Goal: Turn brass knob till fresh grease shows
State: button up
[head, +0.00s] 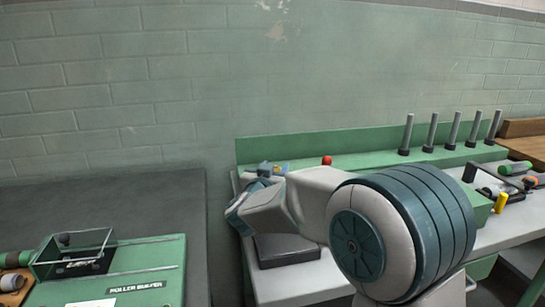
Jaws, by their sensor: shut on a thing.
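My arm reaches across the bench from the lower right, and its links hide much of the bench top. My gripper (266,170) is at the bench's left end, turned largely away from the camera. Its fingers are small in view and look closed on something. No grease can be made out.
A red ball-topped knob (327,160) stands on the green ledge (370,149). Several upright grey pins (433,132) stand farther right. A yellow cylinder (501,203) is on the right bench.

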jog(key=m+g+h+p, duration=0.1)
jog(key=h+p, duration=0.1)
jog(key=m+g+h+p, duration=0.1)
jog(key=m+h+p, duration=0.1)
jog(key=h, duration=0.1)
jog(key=shift+s+d+r, duration=0.1)
jog(key=shift+r, duration=0.1)
jog(key=shift+s+d+f+m+g+h+p, duration=0.1)
jog(key=shift+d+m+g+h+p, duration=0.05)
jog(key=shift+m+g+h+p, duration=0.85)
jog(key=shift+s+d+f+m+g+h+p, duration=0.1)
jog(key=shift+d+m+g+h+p, duration=0.05)
jog(key=shift+m+g+h+p, duration=0.8)
jog(key=shift+h, duration=0.35)
jog(key=o, duration=1)
jog(key=b+v, duration=0.1)
jog(key=v, duration=1.1)
